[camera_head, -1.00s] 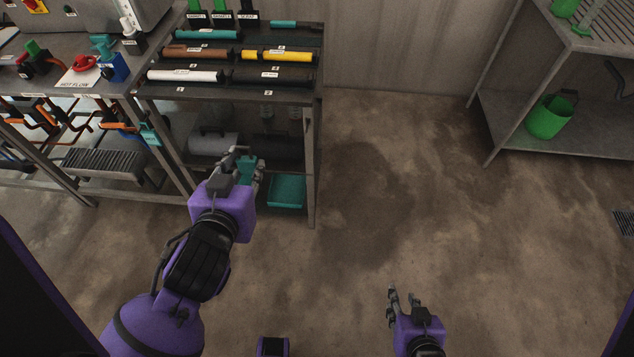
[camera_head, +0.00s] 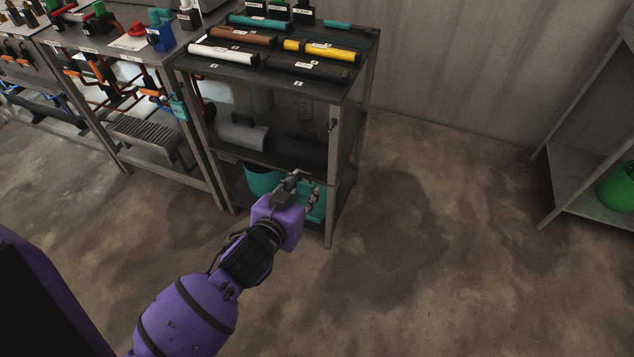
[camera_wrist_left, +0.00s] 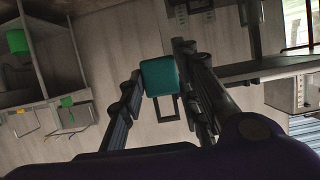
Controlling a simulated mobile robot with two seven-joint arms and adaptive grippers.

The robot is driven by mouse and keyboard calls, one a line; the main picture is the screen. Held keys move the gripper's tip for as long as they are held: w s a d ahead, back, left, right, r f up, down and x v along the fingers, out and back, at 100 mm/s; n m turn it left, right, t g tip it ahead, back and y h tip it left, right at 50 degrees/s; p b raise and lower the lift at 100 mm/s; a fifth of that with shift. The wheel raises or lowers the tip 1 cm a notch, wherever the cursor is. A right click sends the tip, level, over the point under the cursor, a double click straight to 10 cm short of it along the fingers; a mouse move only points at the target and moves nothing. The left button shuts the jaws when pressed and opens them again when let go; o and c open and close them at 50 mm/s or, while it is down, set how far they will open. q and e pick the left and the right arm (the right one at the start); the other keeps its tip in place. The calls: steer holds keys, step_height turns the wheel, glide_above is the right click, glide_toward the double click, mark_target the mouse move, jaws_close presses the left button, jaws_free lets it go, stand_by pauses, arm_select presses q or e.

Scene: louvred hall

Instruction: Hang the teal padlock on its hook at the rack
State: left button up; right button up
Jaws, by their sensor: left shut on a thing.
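The teal padlock (camera_wrist_left: 160,76) is between the fingers of my left gripper in the left wrist view, with its dark shackle (camera_wrist_left: 167,108) beside the body. My left gripper (camera_head: 303,187) is shut on it. In the head view it is in front of the rack's lower shelf, and I cannot clearly separate the padlock from teal things behind. The rack (camera_head: 350,105) is a dark metal stand; a small hook-like fitting (camera_head: 333,125) shows on its front right post, apart from the gripper. My right gripper is out of view.
A teal bin (camera_head: 262,180) sits on the rack's lower shelf; coloured rolls, including a yellow one (camera_head: 320,50), lie on top. A workbench (camera_head: 150,60) stands left. A green bucket (camera_head: 618,188) is on a shelf at right. The floor between is clear.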

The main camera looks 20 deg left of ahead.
arm_select(q)
steer(key=r+b+x, duration=0.1)
steer(key=b+x, duration=0.1)
steer(key=x, duration=0.6)
steer(key=w+r+b+x, duration=0.1)
steer(key=b+x, duration=0.1)
steer(key=x, duration=0.6)
steer(key=shift+w+a+r+b, duration=0.25)
steer(key=shift+a+b, duration=0.1)
steer(key=shift+a, duration=0.3)
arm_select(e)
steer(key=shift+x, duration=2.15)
arm_select(q)
steer(key=shift+f, duration=0.1)
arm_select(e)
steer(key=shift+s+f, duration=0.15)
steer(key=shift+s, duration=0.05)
arm_select(q)
steer(key=shift+p, duration=0.4)
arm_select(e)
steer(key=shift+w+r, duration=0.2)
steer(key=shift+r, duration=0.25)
